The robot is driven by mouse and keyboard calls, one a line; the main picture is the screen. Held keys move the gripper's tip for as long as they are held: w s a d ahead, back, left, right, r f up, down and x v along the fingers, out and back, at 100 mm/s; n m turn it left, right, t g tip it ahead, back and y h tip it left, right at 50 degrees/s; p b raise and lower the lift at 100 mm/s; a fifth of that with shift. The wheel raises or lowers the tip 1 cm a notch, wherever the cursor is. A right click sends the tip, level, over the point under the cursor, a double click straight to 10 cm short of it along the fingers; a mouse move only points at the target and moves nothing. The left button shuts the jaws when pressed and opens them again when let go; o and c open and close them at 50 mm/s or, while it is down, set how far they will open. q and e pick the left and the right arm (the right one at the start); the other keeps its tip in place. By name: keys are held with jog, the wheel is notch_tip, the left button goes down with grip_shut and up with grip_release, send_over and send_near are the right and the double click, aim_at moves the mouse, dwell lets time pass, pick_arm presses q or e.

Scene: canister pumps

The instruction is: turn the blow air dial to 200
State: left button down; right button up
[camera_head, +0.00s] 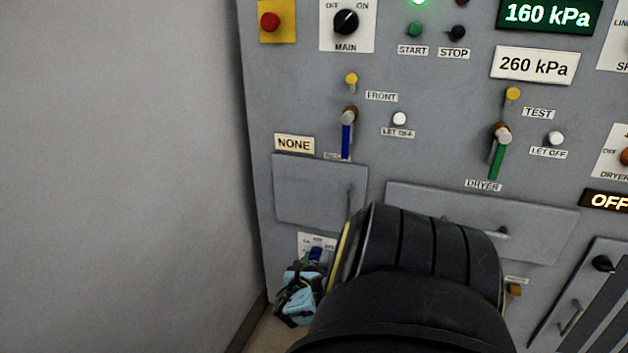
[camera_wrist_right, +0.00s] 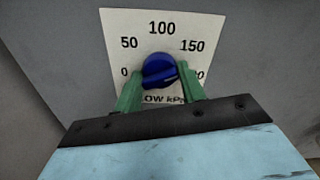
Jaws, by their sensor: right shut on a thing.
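The blow air dial is a blue knob (camera_wrist_right: 158,70) on a white scale plate (camera_wrist_right: 120,30) marked 0, 50, 100 and 150. The mark at the lower right is partly hidden by a finger, and the label below reads "LOW kPa" in part. My right gripper (camera_wrist_right: 160,88) has its green fingers on both sides of the knob's lower part and is shut on it. The knob's pointer is hard to read. In the head view the knob (camera_head: 315,254) is small at the lower left, with my right gripper (camera_head: 312,262) at it. My left gripper is out of view.
A grey panel door (camera_head: 315,190) with a handle is just above the dial. A blue lever (camera_head: 347,135) and a green lever (camera_head: 497,160) are higher up. Displays read 160 kPa (camera_head: 546,14) and OFF (camera_head: 608,201). A plain wall (camera_head: 120,150) is at the left.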

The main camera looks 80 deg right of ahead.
jog(key=m, duration=0.3)
jog(key=shift+m, duration=2.1)
jog(key=o, duration=0.9)
jog(key=shift+o, duration=0.2)
